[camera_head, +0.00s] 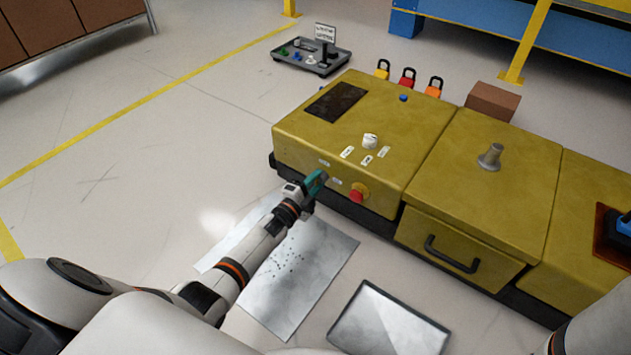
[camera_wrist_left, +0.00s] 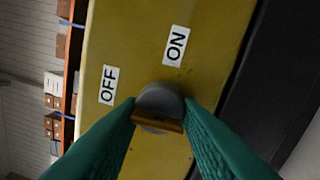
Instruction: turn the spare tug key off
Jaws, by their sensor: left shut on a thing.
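The spare tug key (camera_wrist_left: 158,123) shows in the left wrist view as a brown-gold plate in front of a round grey lock (camera_wrist_left: 160,98) on the yellow panel. An OFF label (camera_wrist_left: 108,85) and an ON label (camera_wrist_left: 175,46) sit above the lock in that view. The key plate lies nearly crosswise there; I cannot tell which label it is set to. My left gripper (camera_head: 316,181), with teal fingers, is at the front face of the yellow dashboard module (camera_head: 425,140). Its fingers are shut on the key, one on each side. In the head view the gripper hides the key. My right gripper is out of view.
A red emergency button (camera_head: 357,193) sits just right of the left gripper. A white knob (camera_head: 370,141) and a drawer handle (camera_head: 452,255) are on the module. Several padlocks (camera_head: 407,77) and a tray (camera_head: 312,58) stand behind. A grey sheet (camera_head: 325,265) lies on the floor below.

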